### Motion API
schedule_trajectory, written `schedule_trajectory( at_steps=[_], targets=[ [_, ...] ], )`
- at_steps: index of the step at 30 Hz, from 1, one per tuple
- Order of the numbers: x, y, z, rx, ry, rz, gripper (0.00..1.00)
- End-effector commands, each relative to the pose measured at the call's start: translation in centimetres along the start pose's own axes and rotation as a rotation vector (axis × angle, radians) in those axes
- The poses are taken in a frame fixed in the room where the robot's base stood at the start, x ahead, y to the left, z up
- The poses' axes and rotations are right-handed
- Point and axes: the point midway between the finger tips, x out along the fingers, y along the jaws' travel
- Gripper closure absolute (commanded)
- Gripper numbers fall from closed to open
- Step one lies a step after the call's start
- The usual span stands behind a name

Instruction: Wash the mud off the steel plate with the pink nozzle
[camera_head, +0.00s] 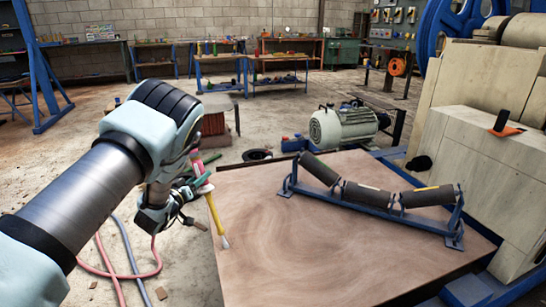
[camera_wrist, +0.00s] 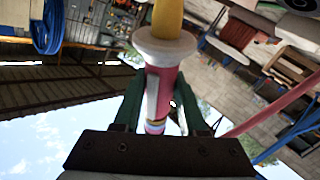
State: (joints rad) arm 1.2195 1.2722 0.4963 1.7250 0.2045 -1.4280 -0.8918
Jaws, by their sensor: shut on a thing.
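My gripper (camera_head: 201,184) is over the left edge of a broad, flat, brown plate (camera_head: 290,260) with swirled streaks. This seems to be the steel plate; I cannot tell mud from bare metal on it. My gripper is shut on the pink nozzle, which has a long yellow front part (camera_head: 214,212) and a pale tip. The nozzle slants down, its tip low over the plate's left part; touching or apart is unclear. In the wrist view the nozzle's pink body (camera_wrist: 166,88) stands between my green fingers, with a white collar and yellow part beyond.
A blue roller frame (camera_head: 385,205) with dark rollers stands on the plate's far right. A green-grey motor (camera_head: 343,127) is behind it. Pale machine blocks (camera_head: 480,160) bound the right side. A pink hose (camera_head: 105,262) and a grey hose lie on the floor at left.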

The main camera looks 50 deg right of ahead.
Motion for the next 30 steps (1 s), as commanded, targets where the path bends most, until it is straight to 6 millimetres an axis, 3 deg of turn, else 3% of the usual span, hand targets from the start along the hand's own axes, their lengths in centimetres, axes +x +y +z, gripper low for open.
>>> schedule_trajectory(
  at_steps=[1, 6, 12, 15, 21, 30],
  targets=[
    [1.4, 2.2, 0.1, -0.003, -0.009, 0.05, 1.0],
    [5.2, 9.3, 0.3, -0.021, -0.067, 0.201, 1.0],
    [8.0, 17.2, 0.5, -0.042, -0.134, 0.353, 1.0],
    [8.8, 20.2, 0.5, -0.05, -0.159, 0.405, 1.0],
    [9.5, 23.5, 0.4, -0.061, -0.188, 0.463, 1.0],
    [8.9, 24.7, 0.7, -0.064, -0.195, 0.474, 1.0]
  ],
)
